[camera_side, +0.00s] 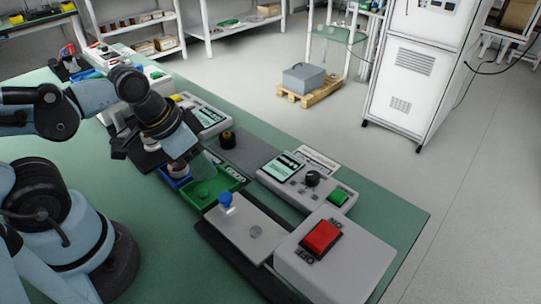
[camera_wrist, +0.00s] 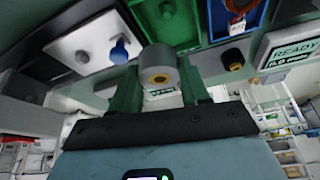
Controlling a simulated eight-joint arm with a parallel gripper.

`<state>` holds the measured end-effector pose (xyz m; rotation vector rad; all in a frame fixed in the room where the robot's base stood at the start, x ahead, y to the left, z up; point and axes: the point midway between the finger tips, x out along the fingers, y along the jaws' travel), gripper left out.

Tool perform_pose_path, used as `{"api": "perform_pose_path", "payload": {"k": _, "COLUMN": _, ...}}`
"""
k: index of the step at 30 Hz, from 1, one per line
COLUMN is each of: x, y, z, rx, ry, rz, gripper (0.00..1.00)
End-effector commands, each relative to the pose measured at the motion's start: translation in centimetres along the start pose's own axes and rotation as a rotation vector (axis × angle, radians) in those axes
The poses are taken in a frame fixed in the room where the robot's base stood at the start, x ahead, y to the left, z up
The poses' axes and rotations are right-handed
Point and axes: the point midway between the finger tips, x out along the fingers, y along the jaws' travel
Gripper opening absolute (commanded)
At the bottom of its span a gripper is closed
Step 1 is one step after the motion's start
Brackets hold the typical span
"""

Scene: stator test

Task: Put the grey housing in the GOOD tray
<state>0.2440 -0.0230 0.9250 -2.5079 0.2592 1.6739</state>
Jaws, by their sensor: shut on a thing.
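The grey housing (camera_wrist: 160,66), a short grey cylinder with a copper-coloured core, sits between the green fingers of my gripper (camera_wrist: 158,88) in the wrist view. My gripper is shut on it. The housing is not clearly seen there. The green tray also shows behind the housing in the wrist view (camera_wrist: 189,28). A label on its right edge in the side view is too small to read surely.
A blue tray (camera_side: 185,184) stands beside the green one, with a part in it. A metal plate with a blue knob (camera_side: 226,200) lies in front. A dark cylinder (camera_side: 227,140) stands behind. A display box (camera_side: 285,165) and a red-button box (camera_side: 322,237) are to the right.

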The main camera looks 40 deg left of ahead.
Motion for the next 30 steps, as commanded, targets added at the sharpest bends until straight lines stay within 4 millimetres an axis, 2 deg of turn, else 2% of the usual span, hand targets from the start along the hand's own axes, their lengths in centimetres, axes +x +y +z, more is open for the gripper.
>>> {"api": "perform_pose_path", "payload": {"k": 3, "x": 0.1, "y": -1.2, "z": 0.4, "rx": -0.039, "ry": 0.001, "rz": -0.017, "gripper": 0.08}}
{"api": "perform_pose_path", "payload": {"k": 7, "x": 0.3, "y": -1.7, "z": 0.5, "rx": -0.054, "ry": 0.001, "rz": -0.023, "gripper": 0.08}}
{"api": "perform_pose_path", "payload": {"k": 24, "x": 3.9, "y": -1.8, "z": 1.9, "rx": -0.054, "ry": 0.001, "rz": -0.023, "gripper": 0.08}}
{"api": "perform_pose_path", "payload": {"k": 30, "x": 4.5, "y": -1.7, "z": 2.3, "rx": -0.054, "ry": 0.001, "rz": -0.023, "gripper": 0.08}}
